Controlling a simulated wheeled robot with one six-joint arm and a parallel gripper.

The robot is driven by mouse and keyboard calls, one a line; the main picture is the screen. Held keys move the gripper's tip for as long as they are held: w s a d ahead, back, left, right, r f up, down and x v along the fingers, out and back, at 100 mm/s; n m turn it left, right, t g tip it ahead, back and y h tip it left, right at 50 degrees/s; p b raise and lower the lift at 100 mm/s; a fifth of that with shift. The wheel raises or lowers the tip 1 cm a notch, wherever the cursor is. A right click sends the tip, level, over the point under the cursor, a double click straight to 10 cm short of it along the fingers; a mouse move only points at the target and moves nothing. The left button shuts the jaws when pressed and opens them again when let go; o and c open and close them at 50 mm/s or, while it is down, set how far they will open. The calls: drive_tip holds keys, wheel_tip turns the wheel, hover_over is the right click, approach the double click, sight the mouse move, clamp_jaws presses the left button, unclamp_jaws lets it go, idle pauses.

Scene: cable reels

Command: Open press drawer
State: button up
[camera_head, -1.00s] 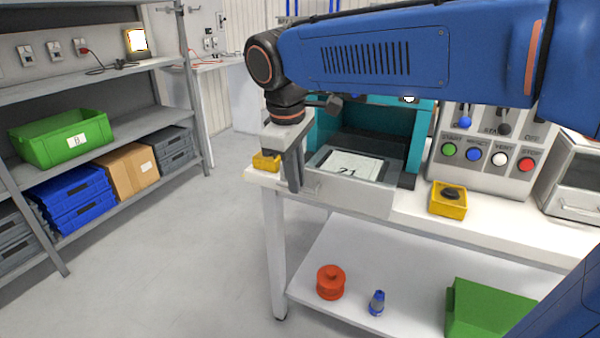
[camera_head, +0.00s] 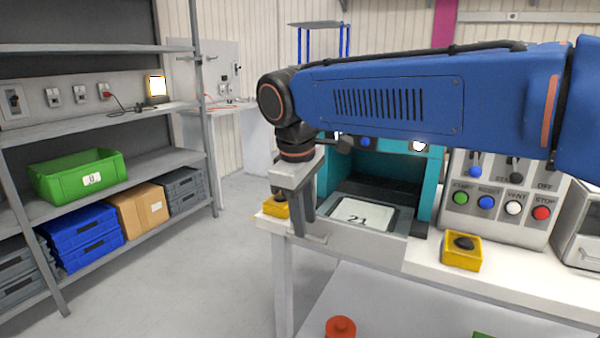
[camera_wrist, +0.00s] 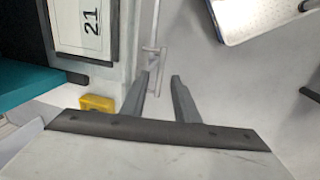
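The teal press (camera_head: 428,195) stands on the white bench. Its grey drawer (camera_head: 365,242) faces me, with a card marked 21 (camera_head: 362,215) lying in it. The drawer's thin metal handle (camera_head: 316,239) is at the left of its front. My gripper (camera_head: 304,226) points down beside the handle at the drawer's front left. In the wrist view the fingers (camera_wrist: 160,88) are apart, and the handle (camera_wrist: 154,62) shows between and just beyond their tips. I cannot tell whether a finger touches it.
A yellow box with a black button (camera_head: 461,252) and a control panel (camera_head: 500,195) stand right of the press. Another yellow box (camera_head: 276,207) is by my gripper. A red reel (camera_head: 340,328) is on the lower shelf. Floor (camera_head: 215,265) at left is clear.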

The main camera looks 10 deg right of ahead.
wheel_tip(320, 180, up, 15)
drive_tip(key=s+a, duration=0.1)
drive_tip(key=s, duration=0.1)
drive_tip(key=shift+s+a+f, duration=0.15)
drive_tip(key=shift+s+a, duration=0.05)
drive_tip(key=shift+a, duration=0.15)
